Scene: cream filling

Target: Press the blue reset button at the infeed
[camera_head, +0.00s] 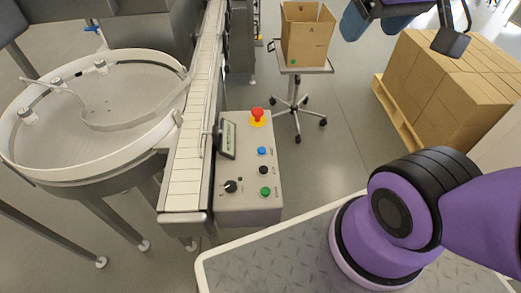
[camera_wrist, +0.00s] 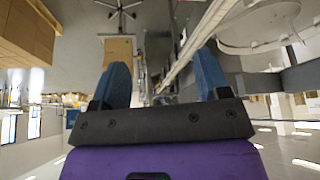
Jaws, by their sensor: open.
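The blue button (camera_head: 262,151) is on the grey control box (camera_head: 247,190) at the infeed end of the conveyor. It sits below the red emergency stop (camera_head: 257,115) on its yellow base and above a black button (camera_head: 263,170) and a green button (camera_head: 265,191). My gripper's blue fingers (camera_head: 384,22) show at the top right in the head view, far from the box and above the floor. In the wrist view my gripper (camera_wrist: 161,83) is open, with two blue fingers apart and nothing between them. The blue button cannot be made out in the wrist view.
A small display (camera_head: 228,139) and a black knob (camera_head: 231,186) are also on the box. A white slatted conveyor (camera_head: 190,150) and a round turntable (camera_head: 100,160) stand to its left. A cart (camera_head: 302,66) carries an open carton (camera_head: 306,40). Stacked cartons (camera_head: 450,80) stand at right.

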